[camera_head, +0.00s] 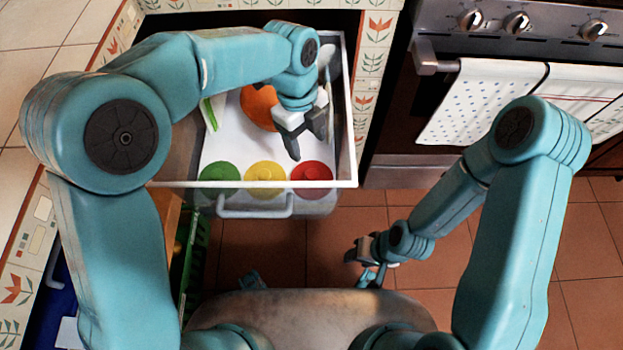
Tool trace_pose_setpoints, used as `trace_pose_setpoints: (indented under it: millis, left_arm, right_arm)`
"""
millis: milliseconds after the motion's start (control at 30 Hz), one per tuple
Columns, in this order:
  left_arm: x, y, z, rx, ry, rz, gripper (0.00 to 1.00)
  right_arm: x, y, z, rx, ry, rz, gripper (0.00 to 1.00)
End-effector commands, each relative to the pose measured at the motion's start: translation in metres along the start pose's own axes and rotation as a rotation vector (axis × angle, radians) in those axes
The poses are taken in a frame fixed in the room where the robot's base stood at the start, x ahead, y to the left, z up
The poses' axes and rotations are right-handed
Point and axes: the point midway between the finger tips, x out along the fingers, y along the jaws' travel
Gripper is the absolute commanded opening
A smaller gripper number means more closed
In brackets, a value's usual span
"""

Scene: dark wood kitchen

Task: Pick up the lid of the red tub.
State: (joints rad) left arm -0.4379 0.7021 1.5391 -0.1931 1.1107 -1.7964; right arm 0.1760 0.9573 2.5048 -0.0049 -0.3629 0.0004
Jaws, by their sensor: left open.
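The red lid (311,172) is round and lies at the front right corner of an open white drawer (347,120), in a row with a yellow lid (264,172) and a green lid (220,173). The drawer's front rim cuts across the near side of the lids. The red tub itself cannot be made out under its lid. My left gripper (305,141) reaches into the drawer from the back, open, with its dark fingers just behind and above the red lid, and nothing shows between them. My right gripper (364,262) hangs low over the floor, away from the drawer; its jaws are too small to read.
An orange round thing (258,106) lies in the drawer behind the lids, partly hidden by my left gripper. A green and white item (209,114) lies at the drawer's left side. An oven with hanging towels (483,100) stands right. Tiled floor (262,248) is free before the drawer.

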Motion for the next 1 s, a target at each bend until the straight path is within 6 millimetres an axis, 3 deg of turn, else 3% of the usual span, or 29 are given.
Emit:
trace_pose_setpoints:
  millis: [33,133,467,700,967,1000]
  left_arm:
    - [0.017,0.0,0.001,-0.001,0.001,0.002,0.63]
    - [0.036,0.0,0.002,-0.002,0.001,0.002,0.63]
    - [0.061,0.0,0.003,-0.001,0.0,0.0,0.63]
    - [0.099,0.002,0.001,0.0,0.0,0.001,0.63]
    - [0.102,0.002,0.001,-0.001,-0.001,-0.001,0.63]
    - [0.102,0.002,0.001,-0.001,-0.001,-0.001,0.53]
  right_arm:
    - [0.008,0.003,0.0,0.0,0.0,0.0,0.43]
    - [0.013,0.005,0.0,0.0,0.0,0.0,0.43]
    - [0.021,0.008,0.0,0.0,0.0,0.0,0.43]
    - [0.039,0.014,-0.001,0.0,0.0,0.0,0.43]
    - [0.038,0.014,-0.001,0.0,0.0,0.0,0.43]
    - [0.038,0.014,-0.001,0.0,0.0,0.0,0.43]
